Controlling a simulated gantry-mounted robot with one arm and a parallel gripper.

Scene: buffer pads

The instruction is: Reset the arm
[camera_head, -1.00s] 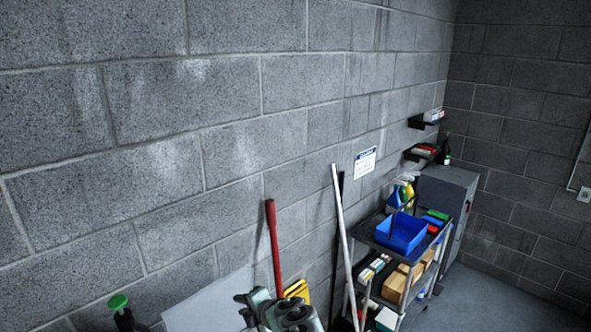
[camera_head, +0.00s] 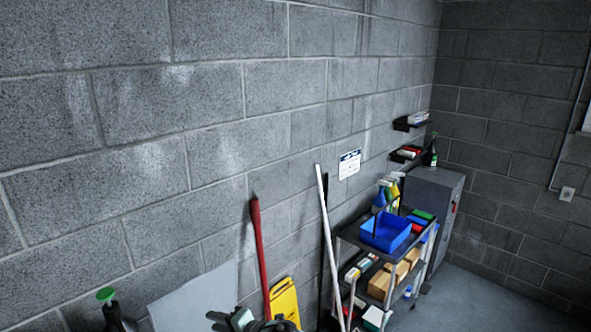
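A grey-green and black part of my arm (camera_head: 246,321) shows at the bottom edge, left of centre, in front of the red handle and a yellow object. Most of it is cut off by the picture's edge. I cannot make out fingertips or whether my gripper is open or shut. Nothing is seen held.
A cart (camera_head: 352,238) with a blue bin (camera_head: 386,231), bottles and boxes stands along the block wall. A grey cabinet (camera_head: 432,190) is behind it. A red handle (camera_head: 260,245), a white pole (camera_head: 325,235) and a yellow object (camera_head: 286,302) are near the wall. Floor (camera_head: 475,300) is clear at right.

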